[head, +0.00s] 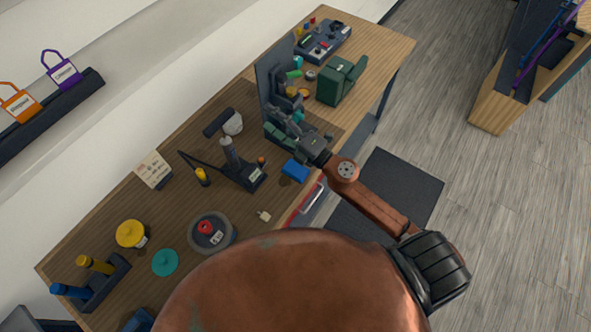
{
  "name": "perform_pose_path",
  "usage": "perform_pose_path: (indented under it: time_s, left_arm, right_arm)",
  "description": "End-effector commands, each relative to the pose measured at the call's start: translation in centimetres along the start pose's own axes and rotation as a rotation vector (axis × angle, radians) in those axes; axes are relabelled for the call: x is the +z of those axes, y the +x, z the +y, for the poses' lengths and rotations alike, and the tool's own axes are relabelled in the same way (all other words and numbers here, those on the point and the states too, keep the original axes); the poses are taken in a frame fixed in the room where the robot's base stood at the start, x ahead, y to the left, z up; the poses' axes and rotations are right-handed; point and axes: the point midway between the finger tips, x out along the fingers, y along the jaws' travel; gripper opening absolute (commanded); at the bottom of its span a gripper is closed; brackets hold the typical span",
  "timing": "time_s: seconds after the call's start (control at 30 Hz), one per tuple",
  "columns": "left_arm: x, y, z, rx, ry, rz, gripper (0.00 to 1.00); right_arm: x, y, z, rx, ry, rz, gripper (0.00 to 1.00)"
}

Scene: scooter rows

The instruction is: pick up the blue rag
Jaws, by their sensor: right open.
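A small bright blue block-shaped thing (295,170), which looks like the folded blue rag, lies on the wooden workbench (110,245) near its front edge. My right gripper (284,128) is open and reaches over the bench from the right, a little above and left of the blue thing in the picture. Its fingers are in front of dark and green items and are hard to make out. A darker blue thing (137,320) shows partly at the bottom edge, cut off by my body. My left gripper is not in view.
A black soldering stand (245,176) is left of the blue thing. A dark upright panel (270,85) with tools and a green box (340,80) stand beyond the gripper. A round grey tray (212,247) lies nearer. A dark mat (400,185) covers the floor in front.

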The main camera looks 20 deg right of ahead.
Motion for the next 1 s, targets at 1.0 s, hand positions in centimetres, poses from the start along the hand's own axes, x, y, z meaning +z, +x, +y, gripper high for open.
perform_pose_path:
  time_s: [1.0]
  left_arm:
    - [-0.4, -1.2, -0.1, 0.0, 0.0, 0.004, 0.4]
  right_arm:
    - [4.1, -11.3, -24.7, -0.984, -1.279, 1.1, 0.67]
